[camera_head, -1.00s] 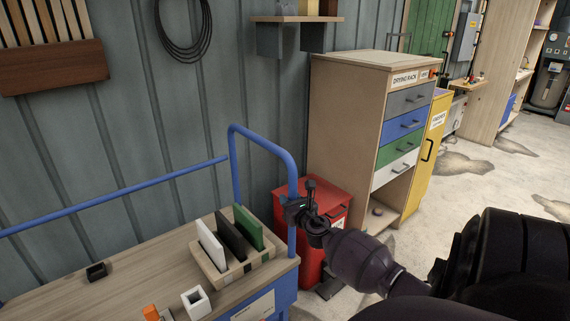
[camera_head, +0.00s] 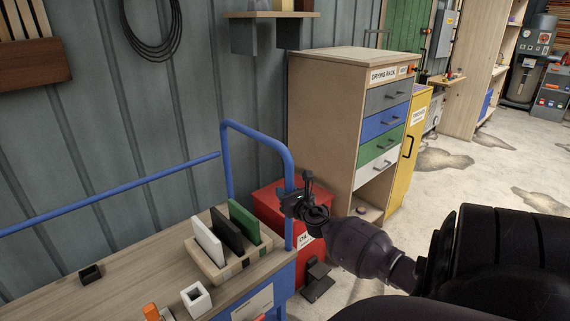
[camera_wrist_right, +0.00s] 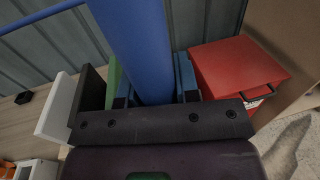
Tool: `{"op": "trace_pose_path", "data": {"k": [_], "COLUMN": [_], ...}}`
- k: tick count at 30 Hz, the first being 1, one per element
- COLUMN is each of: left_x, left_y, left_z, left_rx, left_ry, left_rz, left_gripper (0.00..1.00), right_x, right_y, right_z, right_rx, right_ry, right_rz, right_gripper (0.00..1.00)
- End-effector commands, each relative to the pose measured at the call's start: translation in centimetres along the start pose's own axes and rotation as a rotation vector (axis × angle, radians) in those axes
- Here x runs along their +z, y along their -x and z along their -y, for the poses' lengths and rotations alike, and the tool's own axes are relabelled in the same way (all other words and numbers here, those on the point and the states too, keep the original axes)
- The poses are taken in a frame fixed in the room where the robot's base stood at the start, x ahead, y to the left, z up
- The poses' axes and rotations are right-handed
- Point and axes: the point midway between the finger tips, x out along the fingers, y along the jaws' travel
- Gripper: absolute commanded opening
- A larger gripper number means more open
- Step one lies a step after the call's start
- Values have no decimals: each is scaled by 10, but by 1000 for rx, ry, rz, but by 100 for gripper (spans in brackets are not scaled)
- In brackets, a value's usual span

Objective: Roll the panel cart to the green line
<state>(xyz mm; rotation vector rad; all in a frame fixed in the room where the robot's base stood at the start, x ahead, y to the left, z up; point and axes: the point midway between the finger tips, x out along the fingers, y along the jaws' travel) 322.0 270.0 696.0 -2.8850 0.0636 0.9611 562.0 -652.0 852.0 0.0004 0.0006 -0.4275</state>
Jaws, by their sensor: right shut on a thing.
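The panel cart (camera_head: 130,270) has a wooden top and a blue tubular handle (camera_head: 256,138) at its right end. My right gripper (camera_head: 290,199) is shut on the upright post of that handle, above the cart top. In the right wrist view the blue post (camera_wrist_right: 140,45) runs between the two fingers. A wooden holder (camera_head: 228,267) on the cart carries a white, a black and a green panel (camera_head: 244,222), all upright. The green line is not in view. My left gripper is not in view.
A red bin (camera_head: 275,205) stands close behind the cart's right end. Beyond it are the drying rack (camera_head: 325,120) and a yellow cabinet (camera_head: 411,150). The corrugated wall (camera_head: 150,130) runs along the cart's far side. Open concrete floor (camera_head: 465,185) lies to the right.

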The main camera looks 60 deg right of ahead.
Motion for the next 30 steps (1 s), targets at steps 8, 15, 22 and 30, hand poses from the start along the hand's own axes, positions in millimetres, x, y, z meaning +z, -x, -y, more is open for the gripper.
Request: {"op": "trace_pose_path", "data": {"k": [8, 15, 22, 30], "left_x": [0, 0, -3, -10], "left_y": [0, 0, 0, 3], "left_z": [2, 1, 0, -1], "left_rx": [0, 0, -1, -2], "left_ry": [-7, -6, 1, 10], "left_rz": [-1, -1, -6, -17], "left_gripper": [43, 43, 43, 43], "right_x": [2, 1, 1, 2], "right_y": [-1, 0, 7, 49], "right_z": [5, 3, 3, 3], "right_rx": [-11, -7, -6, -7], "right_ry": [3, 2, 1, 1], "right_rz": [3, 2, 1, 1], "right_gripper": [45, 55, 55, 55]}}
